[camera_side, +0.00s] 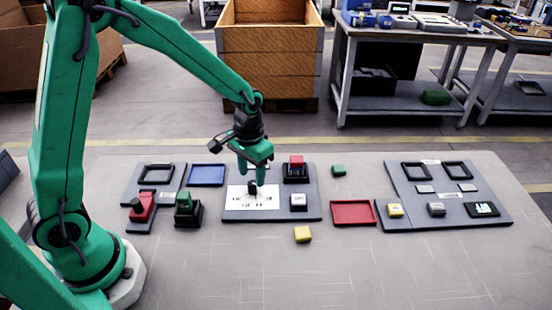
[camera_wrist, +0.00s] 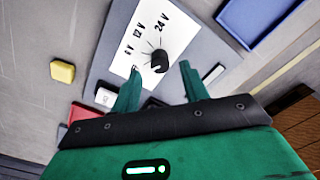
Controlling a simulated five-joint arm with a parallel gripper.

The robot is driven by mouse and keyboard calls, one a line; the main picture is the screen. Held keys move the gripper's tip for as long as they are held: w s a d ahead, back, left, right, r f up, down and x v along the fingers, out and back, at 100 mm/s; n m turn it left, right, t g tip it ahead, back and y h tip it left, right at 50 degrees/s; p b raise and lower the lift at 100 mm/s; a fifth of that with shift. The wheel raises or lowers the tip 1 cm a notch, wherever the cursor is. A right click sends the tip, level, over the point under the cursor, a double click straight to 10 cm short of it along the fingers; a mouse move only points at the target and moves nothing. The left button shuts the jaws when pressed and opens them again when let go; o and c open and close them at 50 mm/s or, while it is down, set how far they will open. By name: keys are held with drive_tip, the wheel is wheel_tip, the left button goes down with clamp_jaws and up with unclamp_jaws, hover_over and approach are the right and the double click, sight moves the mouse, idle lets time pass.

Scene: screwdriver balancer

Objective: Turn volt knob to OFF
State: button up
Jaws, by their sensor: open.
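The volt knob (camera_wrist: 159,62) is a round black dial on a white panel (camera_wrist: 178,40). In the wrist view, the panel shows the labels 6 V, 12 V and 24 V with tick lines around the knob. The knob's pointer is too small to read, and no OFF label is legible. My gripper (camera_wrist: 159,68) is open, with one finger left of the knob and one right of it, apart from it in the picture. In the side view, my gripper (camera_side: 252,181) is low over the white panel (camera_side: 236,203), pointing down, and largely covers the knob.
A blue tray (camera_side: 206,174) lies left. A yellow block (camera_side: 303,234), green block (camera_side: 338,170) and red tray (camera_side: 354,213) lie nearby. The table front is clear.

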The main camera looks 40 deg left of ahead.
sight(250, 184)
drive_tip(key=shift+r, duration=2.7)
drive_tip(key=s+a+r+t, duration=0.1)
drive_tip(key=s+r+t, duration=0.1)
drive_tip(key=s+r, duration=0.5)
drive_tip(key=s+a+r+t, duration=0.2)
drive_tip(key=s+r, duration=0.4)
drive_tip(key=s, duration=0.4)
drive_tip(key=shift+a+r+t, duration=0.25)
drive_tip(key=shift+r+t, duration=0.15)
drive_tip(key=shift+t, duration=0.4)
drive_tip(key=shift+s, duration=0.1)
drive_tip(key=shift+c, duration=0.5)
